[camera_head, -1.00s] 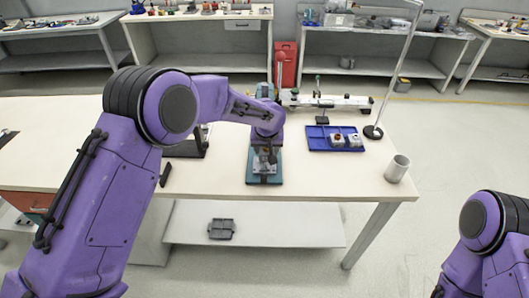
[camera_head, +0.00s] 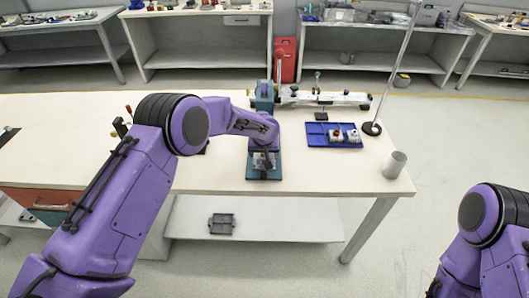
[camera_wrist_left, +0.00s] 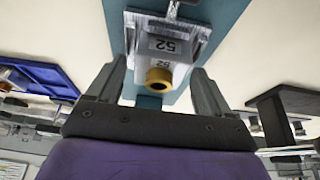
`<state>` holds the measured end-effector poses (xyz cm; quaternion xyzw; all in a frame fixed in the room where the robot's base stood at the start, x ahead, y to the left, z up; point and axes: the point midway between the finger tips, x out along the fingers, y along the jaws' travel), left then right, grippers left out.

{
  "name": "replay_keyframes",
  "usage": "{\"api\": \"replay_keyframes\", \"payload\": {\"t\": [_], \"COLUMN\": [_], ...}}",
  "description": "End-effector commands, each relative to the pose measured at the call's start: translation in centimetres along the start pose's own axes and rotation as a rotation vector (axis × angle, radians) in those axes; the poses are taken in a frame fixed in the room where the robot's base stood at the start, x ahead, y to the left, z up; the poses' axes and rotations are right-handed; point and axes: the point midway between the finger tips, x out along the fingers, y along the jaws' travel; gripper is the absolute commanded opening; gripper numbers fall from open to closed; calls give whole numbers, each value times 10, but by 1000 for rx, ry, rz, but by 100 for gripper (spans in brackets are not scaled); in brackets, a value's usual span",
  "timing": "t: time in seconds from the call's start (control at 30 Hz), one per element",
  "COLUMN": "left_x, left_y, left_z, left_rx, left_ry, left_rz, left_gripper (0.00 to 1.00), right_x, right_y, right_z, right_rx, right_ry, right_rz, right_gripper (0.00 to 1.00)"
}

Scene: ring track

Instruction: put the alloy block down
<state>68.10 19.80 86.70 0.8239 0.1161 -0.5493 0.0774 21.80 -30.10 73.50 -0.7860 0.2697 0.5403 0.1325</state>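A pale metal block with a "52" label and a brass-coloured ring, which looks like the alloy block (camera_wrist_left: 165,47), sits over a teal base in the left wrist view. In the head view the teal base (camera_head: 264,174) stands near the table's front edge, with metal parts on it partly under my left arm. My left gripper (camera_wrist_left: 158,73) has its two fingers apart, one on each side of the block's near end, with gaps visible beside the ring. Whether the block rests fully on the base is hard to tell. My right gripper is out of view.
A blue tray (camera_head: 318,140) with small parts is right of the base. Behind are a white rail device (camera_head: 330,99) and a thin stand on a round black foot (camera_head: 372,129). A grey cup (camera_head: 395,165) is near the right edge. The table's left side is largely clear.

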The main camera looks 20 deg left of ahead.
Motion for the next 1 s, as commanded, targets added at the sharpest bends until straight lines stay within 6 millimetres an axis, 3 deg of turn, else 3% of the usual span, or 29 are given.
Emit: {"api": "replay_keyframes", "payload": {"t": [0.37,0.8,1.0], "left_x": [-7,-106,-123], "left_y": [1,0,0], "left_z": [-1,-1,-1], "left_rx": [1,0,1], "left_ry": [0,1,-1], "left_rz": [1,0,0], "left_gripper": [81,81,81], "right_x": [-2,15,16], "right_y": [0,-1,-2], "right_z": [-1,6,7], "right_rx": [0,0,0], "right_ry": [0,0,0], "right_rz": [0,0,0], "right_gripper": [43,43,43]}}
